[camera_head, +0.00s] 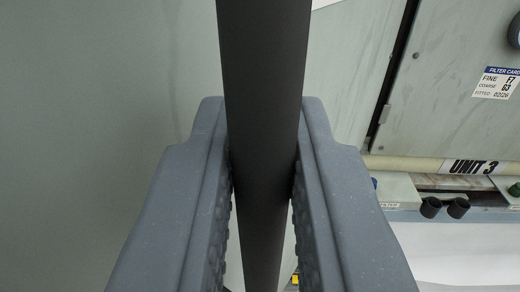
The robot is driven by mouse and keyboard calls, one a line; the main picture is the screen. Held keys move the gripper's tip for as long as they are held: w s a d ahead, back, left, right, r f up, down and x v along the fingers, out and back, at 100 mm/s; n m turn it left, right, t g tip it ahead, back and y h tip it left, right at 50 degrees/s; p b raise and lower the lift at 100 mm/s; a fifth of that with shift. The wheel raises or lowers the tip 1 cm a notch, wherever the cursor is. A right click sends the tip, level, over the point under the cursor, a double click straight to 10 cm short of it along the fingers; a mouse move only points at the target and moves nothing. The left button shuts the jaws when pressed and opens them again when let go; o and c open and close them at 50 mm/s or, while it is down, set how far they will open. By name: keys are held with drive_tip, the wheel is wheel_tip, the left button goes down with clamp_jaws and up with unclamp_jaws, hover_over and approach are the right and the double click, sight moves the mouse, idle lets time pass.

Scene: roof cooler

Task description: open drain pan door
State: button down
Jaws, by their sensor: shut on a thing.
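My gripper (264,165) is seen from behind, with its two grey fingers closed on a dark bar (264,60). The bar looks like a handle and runs from the top edge down between the fingers to the bottom edge. A large pale grey-green panel (90,80) fills the left and middle behind the bar. I cannot tell whether this panel is the drain pan door, and no label naming it shows. The bar's ends are out of view.
At the right is a grey panel (440,100) with hinges and a filter card (496,83). Below it are a "UNIT 3" label (472,167), two black round caps (444,207) and a pale box (398,190). A white surface (460,250) lies lower right.

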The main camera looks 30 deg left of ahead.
drive_tip(key=shift+d, duration=0.45)
drive_tip(key=c, duration=1.5)
unclamp_jaws()
drive_tip(key=shift+s+d, duration=0.1)
